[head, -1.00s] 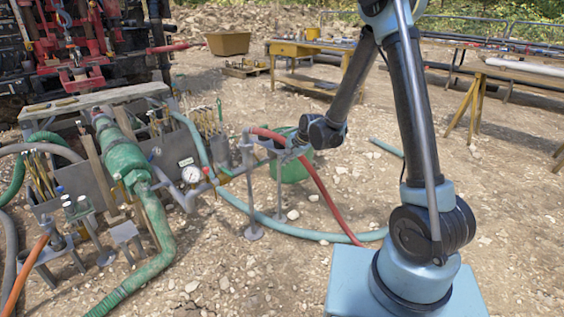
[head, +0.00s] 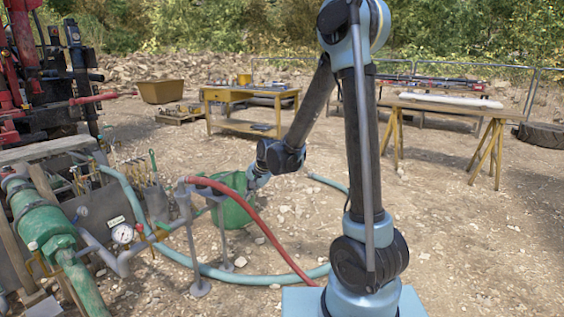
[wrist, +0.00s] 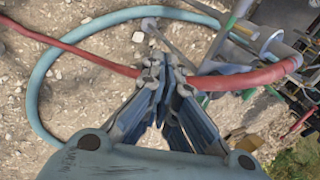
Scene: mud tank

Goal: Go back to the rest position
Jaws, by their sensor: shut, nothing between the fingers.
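My gripper (wrist: 164,68) is shut and empty in the wrist view, its fingertips close together. They overlap the red hose (wrist: 95,58) in that picture; I cannot tell the gap between them. In the head view my arm rises from its base, bends at the top and reaches down and away. The end of my arm is small there, in front of the green tub (head: 233,207), and its fingers cannot be made out.
The red hose (head: 262,228) arches over metal stands left of my arm. A pale teal hose (head: 250,277) curves on the gravel. A green pump pipe (head: 42,225) and pressure gauge (head: 123,233) stand at left. Open gravel lies right, before the trestle table (head: 450,104).

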